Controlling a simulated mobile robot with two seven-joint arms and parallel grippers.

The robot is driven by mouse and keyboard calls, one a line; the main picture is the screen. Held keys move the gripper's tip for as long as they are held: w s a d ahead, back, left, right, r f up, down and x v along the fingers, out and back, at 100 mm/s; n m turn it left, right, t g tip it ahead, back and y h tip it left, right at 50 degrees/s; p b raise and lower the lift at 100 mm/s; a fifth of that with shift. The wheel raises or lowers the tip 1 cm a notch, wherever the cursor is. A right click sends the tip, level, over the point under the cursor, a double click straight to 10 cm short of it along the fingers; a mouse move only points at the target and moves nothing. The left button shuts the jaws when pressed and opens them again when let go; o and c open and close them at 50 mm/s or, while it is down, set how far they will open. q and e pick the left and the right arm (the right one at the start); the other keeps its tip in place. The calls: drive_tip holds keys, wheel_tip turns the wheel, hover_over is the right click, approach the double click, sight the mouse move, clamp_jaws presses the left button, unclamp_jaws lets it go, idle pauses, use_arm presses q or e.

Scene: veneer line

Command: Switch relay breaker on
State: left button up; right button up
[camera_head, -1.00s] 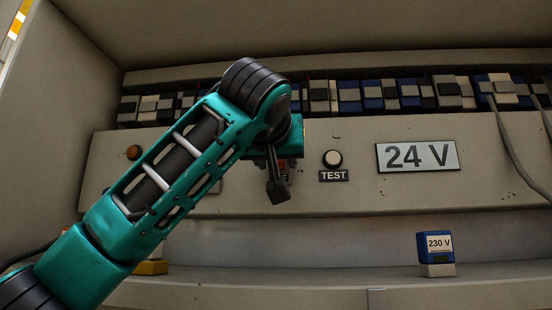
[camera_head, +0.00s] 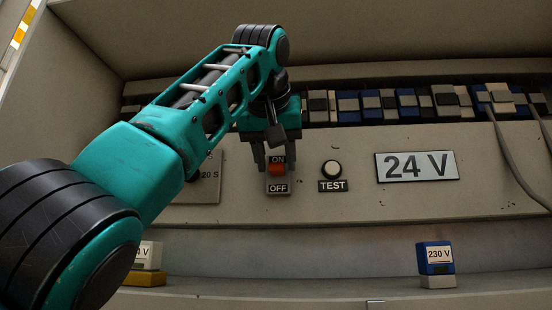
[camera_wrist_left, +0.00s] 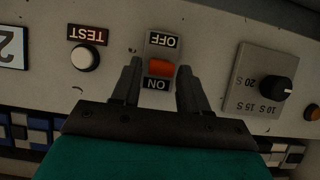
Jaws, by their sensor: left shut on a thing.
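The relay breaker is a small switch with an orange rocker (camera_head: 278,170) between an ON label above and an OFF label (camera_head: 278,188) below. The rocker sits close under the ON label; its exact tilt is hard to tell. My left gripper (camera_head: 275,157) is at the breaker from above, one finger on each side of its upper part, shut on it. My right gripper is not in view.
Right of the breaker are a white TEST button (camera_head: 332,169) and a 24 V sign (camera_head: 417,165). A timer dial (camera_wrist_left: 278,87) shows in the left wrist view. A blue 230 V block (camera_head: 435,257) stands on the ledge below. Relays and cables line the top.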

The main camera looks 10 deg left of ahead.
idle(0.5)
use_arm(q)
drive_tip(key=o, duration=1)
drive_tip(key=shift+c, duration=0.2)
drive_tip(key=v, duration=1.3)
drive_tip(key=shift+w, duration=0.1)
